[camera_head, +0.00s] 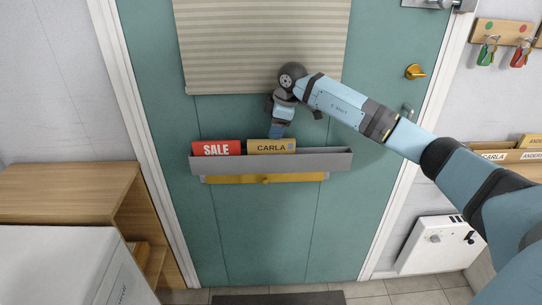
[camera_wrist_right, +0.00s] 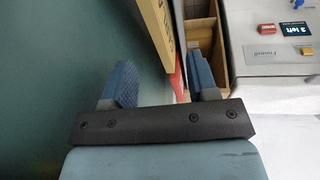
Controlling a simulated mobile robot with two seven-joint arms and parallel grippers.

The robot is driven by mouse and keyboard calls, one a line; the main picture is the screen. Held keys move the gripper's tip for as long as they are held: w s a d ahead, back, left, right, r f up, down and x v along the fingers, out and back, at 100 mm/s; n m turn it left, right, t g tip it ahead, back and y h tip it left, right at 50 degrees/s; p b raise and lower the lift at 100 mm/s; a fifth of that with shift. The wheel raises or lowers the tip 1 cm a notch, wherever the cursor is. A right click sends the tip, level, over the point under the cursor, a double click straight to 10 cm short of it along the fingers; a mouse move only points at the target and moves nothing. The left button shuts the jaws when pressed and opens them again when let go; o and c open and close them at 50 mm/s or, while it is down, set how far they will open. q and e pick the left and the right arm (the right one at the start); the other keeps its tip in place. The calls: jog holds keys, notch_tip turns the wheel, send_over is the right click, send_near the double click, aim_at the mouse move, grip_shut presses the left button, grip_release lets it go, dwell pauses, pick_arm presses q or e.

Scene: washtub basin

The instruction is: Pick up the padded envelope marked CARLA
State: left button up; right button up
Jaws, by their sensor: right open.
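The tan padded envelope marked CARLA (camera_head: 257,148) stands in a grey tray (camera_head: 330,160) on the green door. Only its upper part shows above the tray's front wall. My right gripper (camera_head: 277,134) is open, pointing down at the right part of the envelope's top edge. In the wrist view its blue fingers (camera_wrist_right: 160,80) are spread apart, and the tan envelope (camera_wrist_right: 153,28) shows edge-on in the gap between them. I cannot tell how deep the fingers reach around it. My left gripper is not in view.
A red SALE item (camera_head: 215,148) stands left of the envelope in the tray. A pleated blind (camera_head: 225,50) hangs above, and a brass flap (camera_head: 225,179) lies below. At right are a labelled wooden rack (camera_head: 500,156) and a white wall box (camera_head: 440,246).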

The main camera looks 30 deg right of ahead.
aim_at(272, 140)
jog(key=x, duration=0.6)
jog(key=shift+a+f, duration=0.1)
jog(key=shift+f, duration=0.1)
jog(key=shift+r, duration=0.1)
grip_shut()
